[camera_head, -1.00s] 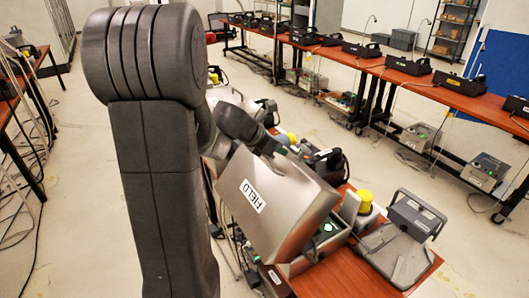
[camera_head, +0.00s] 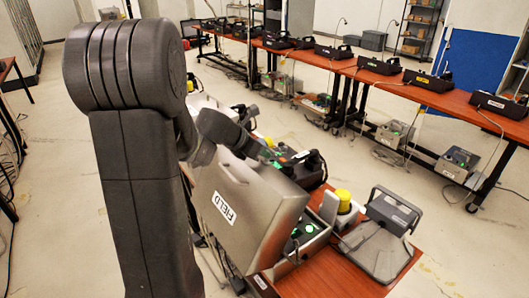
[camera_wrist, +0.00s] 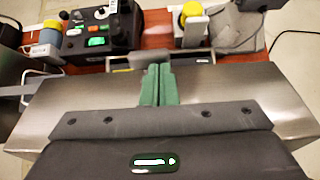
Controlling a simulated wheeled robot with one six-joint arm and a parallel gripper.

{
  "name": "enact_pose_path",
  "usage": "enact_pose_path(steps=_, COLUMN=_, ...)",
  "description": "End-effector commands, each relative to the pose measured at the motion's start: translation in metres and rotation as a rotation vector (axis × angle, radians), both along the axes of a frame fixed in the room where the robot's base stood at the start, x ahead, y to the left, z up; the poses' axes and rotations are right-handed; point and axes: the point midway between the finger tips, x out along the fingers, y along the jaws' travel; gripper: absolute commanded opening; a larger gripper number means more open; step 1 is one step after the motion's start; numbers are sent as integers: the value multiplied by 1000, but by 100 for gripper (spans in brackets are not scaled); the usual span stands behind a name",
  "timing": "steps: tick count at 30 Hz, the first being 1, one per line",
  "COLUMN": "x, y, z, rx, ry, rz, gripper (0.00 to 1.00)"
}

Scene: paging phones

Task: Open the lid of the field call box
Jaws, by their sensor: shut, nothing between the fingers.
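The field call box is a silver metal case on the wooden bench, with its lid (camera_head: 248,228) standing raised and tilted. A white FIELD label (camera_head: 223,207) is on the lid's outer face. The box's lower part (camera_head: 304,240) shows a lit green spot inside. My wrist reaches over the lid's upper edge, and my fingers are hidden there in the head view. In the wrist view my gripper (camera_wrist: 157,70) has its green-tinted fingers together and empty, over the lid's broad metal face (camera_wrist: 90,90). I cannot tell whether they touch it.
A grey device with a handle (camera_head: 392,212) and a yellow-topped unit (camera_head: 343,201) stand right of the box. A black phone unit (camera_wrist: 98,30) is close beyond it. A long bench (camera_head: 350,70) with several black phones runs behind.

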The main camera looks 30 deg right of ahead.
Motion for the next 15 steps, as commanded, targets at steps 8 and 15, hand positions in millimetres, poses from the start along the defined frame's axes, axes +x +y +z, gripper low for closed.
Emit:
enact_pose_path(steps=8, x=8, y=26, z=45, rx=-4, ry=-8, rz=0, gripper=0)
enact_pose_path(steps=15, x=7, y=38, z=91, rx=-2, ry=-6, rz=-1, gripper=0)
